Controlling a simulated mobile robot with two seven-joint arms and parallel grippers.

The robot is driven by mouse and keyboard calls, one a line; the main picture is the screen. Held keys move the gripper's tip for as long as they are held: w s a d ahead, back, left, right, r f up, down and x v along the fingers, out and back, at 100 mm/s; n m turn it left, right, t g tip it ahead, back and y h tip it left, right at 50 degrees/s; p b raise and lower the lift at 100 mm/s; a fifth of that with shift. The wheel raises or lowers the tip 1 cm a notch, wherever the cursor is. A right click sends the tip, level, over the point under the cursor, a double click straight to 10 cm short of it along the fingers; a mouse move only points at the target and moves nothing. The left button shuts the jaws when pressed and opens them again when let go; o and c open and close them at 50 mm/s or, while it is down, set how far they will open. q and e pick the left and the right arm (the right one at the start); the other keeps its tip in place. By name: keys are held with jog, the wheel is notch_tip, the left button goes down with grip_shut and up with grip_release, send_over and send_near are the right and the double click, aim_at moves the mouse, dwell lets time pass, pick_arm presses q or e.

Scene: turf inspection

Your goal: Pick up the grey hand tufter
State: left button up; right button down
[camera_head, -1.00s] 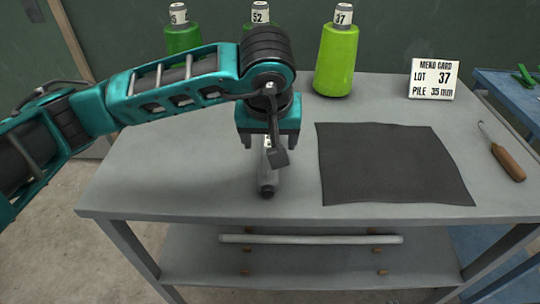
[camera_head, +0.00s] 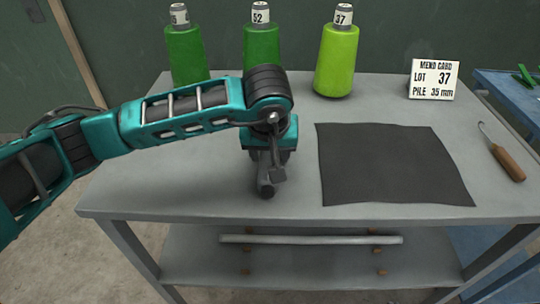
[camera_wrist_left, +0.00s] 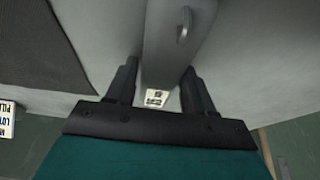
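The grey hand tufter (camera_head: 266,188) lies on the grey table, left of the dark cloth. My left gripper (camera_head: 268,160) is right above it and hides most of it in the head view; only its near end shows. In the left wrist view the tufter (camera_wrist_left: 172,45), with a small handle-like loop and a pale printed label, runs between the two dark fingers of my left gripper (camera_wrist_left: 159,68). The fingers are apart, one on each side of it, with a gap on at least the left side. My right gripper is not in view.
A dark cloth square (camera_head: 390,165) lies flat to the right. A wooden-handled hook (camera_head: 507,162) lies at the right edge. Green yarn cones (camera_head: 337,60) stand along the back, beside a lot card (camera_head: 433,80). The table's front left is clear.

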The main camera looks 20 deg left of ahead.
pick_arm(q)
jog(key=shift+r, duration=0.1)
jog(key=c, duration=0.8)
jog(key=shift+r, duration=0.1)
